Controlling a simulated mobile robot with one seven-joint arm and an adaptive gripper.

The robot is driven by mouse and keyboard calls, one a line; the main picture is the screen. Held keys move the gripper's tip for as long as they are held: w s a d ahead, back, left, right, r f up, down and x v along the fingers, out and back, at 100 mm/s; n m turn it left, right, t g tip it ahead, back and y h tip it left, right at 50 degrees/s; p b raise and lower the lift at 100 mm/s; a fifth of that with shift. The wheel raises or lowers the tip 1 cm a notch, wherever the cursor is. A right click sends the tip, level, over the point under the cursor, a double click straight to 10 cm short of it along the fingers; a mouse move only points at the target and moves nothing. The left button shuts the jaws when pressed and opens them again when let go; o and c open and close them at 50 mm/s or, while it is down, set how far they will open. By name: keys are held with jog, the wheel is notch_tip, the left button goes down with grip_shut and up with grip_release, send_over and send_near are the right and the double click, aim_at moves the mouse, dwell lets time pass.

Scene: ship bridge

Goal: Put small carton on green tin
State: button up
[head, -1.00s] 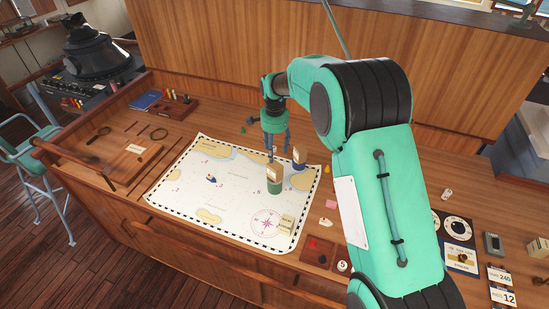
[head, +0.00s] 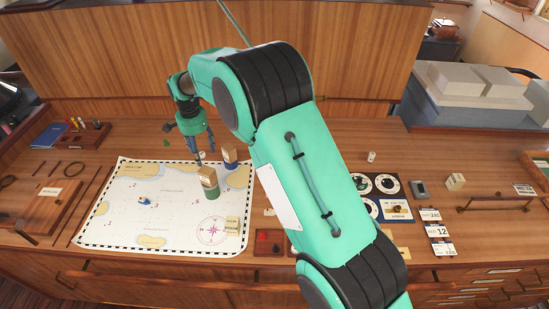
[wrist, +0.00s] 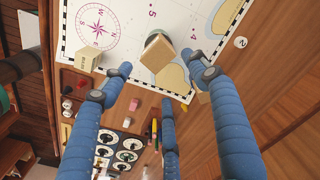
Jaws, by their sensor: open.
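A tan small carton (head: 208,177) sits on top of the green tin (head: 213,192), which stands on the right part of the sea chart. In the wrist view the carton (wrist: 157,52) shows from above and hides most of the tin (wrist: 177,45). My gripper (head: 203,155) is open and empty, above and behind the carton, apart from it in the head view. Its blue fingers (wrist: 167,85) are spread in the wrist view, with nothing between them.
A cream box (head: 232,225) stands near the chart's compass rose. The chart (head: 115,215) covers the desk's left middle. A red-marked tray (head: 268,240), dial panel (head: 375,185) and grey device (head: 419,189) lie to the right. A wooden panel rises behind.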

jog(key=s+d+r+n+t, duration=0.1)
jog(key=s+d+r, duration=0.2)
jog(key=d+r, duration=1.3)
jog(key=s+d+r+n+t, duration=0.1)
jog(key=s+d+r, duration=0.4)
jog(key=d, duration=0.2)
jog(key=s+d+r, duration=0.4)
jog(key=d+r, duration=0.1)
jog(key=d, duration=0.3)
jog(key=s+d+r+n+t, duration=0.2)
jog(key=s+d+r, duration=0.2)
jog(key=s+d, duration=1)
jog(key=s+d+f, duration=0.2)
jog(key=s+d, duration=0.1)
jog(key=s, duration=0.5)
jog(key=s+d+f+n+t, duration=0.1)
jog(key=s+d, duration=0.2)
jog(key=s, duration=0.4)
jog(key=shift+s+f, duration=0.35)
